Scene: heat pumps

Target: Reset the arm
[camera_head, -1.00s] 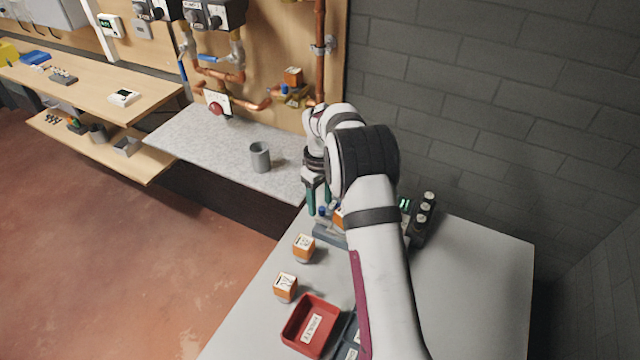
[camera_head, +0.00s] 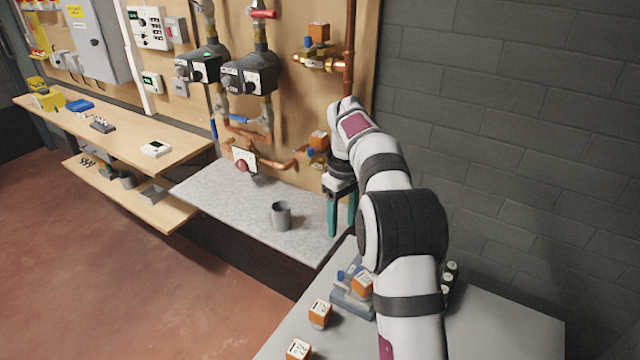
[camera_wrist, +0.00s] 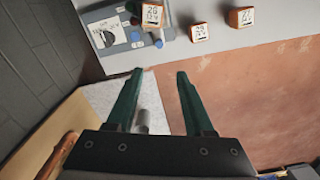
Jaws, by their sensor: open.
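My gripper (camera_head: 342,214) has two green fingers. In the head view it hangs fingers-down near the right end of the grey speckled shelf. In the wrist view my gripper (camera_wrist: 158,100) has its fingers wide apart with nothing held between them. A grey mug (camera_head: 281,216) stands on the shelf to the left of my gripper. My arm reaches over the grey table and hides part of it.
The grey table (camera_head: 510,335) carries a grey-blue fixture (camera_head: 352,300) with an orange block (camera_head: 362,284). Two loose orange blocks, a nearer one (camera_head: 298,350) and a farther one (camera_head: 319,313), stand to its left. Copper pipes (camera_head: 348,60) and pumps (camera_head: 250,73) line the wooden wall.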

